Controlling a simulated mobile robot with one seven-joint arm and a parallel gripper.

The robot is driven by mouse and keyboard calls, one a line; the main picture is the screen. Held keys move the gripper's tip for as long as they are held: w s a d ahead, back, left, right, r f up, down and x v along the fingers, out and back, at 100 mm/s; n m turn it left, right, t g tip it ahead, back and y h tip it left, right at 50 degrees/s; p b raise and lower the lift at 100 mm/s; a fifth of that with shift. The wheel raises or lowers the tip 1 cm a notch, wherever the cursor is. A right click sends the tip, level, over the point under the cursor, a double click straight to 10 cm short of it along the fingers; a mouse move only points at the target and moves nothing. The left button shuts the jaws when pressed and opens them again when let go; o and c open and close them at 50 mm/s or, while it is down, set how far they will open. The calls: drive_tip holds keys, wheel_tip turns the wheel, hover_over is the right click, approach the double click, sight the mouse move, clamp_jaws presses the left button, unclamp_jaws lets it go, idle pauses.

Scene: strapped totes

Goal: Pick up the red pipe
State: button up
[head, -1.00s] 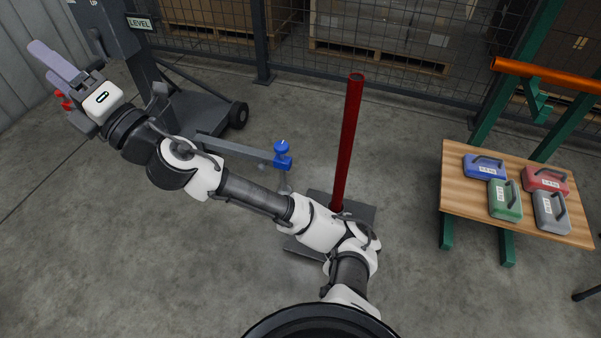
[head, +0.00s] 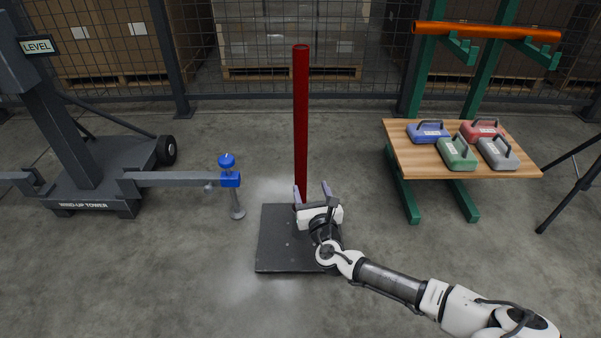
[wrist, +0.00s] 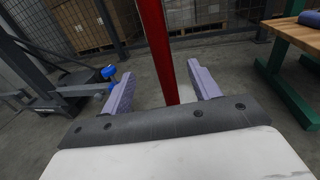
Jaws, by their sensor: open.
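The red pipe (head: 300,120) stands upright on a dark square base plate (head: 275,245) in the middle of the head view. In the wrist view the red pipe (wrist: 158,45) rises between the two finger pads, leaning slightly in the picture. My gripper (head: 313,192) is open at the lower part of the pipe, just above the plate; it also shows in the wrist view (wrist: 165,90). One pad is on each side of the pipe, with a gap visible on both sides. The pipe's foot is hidden behind my gripper.
A wind-up tower (head: 95,170) with a blue-knobbed arm (head: 229,175) stands left. A wooden table (head: 400,160) with several coloured weights is right. An orange pipe (head: 485,32) lies on green brackets behind it. A mesh fence (head: 210,70) closes the back. Floor in front is clear.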

sight(302, 166)
drive_tip(key=w, duration=0.2)
drive_tip(key=w+a+b, duration=0.1)
drive_tip(key=w, duration=0.2)
drive_tip(key=w+b, duration=0.1)
drive_tip(key=w, duration=0.2)
drive_tip(key=shift+w+a+f, duration=0.1)
drive_tip(key=shift+w+a, duration=0.1)
drive_tip(key=shift+a, duration=0.05)
drive_tip(key=w+b, duration=0.1)
drive_tip(key=w, duration=0.1)
drive_tip(key=w+a+b, duration=0.1)
drive_tip(key=w, duration=0.1)
drive_tip(key=shift+f+b, duration=0.3)
drive_tip(key=shift+f, duration=0.05)
drive_tip(key=shift+w+a+r, duration=0.1)
drive_tip(key=shift+w, duration=0.4)
drive_tip(key=shift+r, duration=0.1)
clamp_jaws()
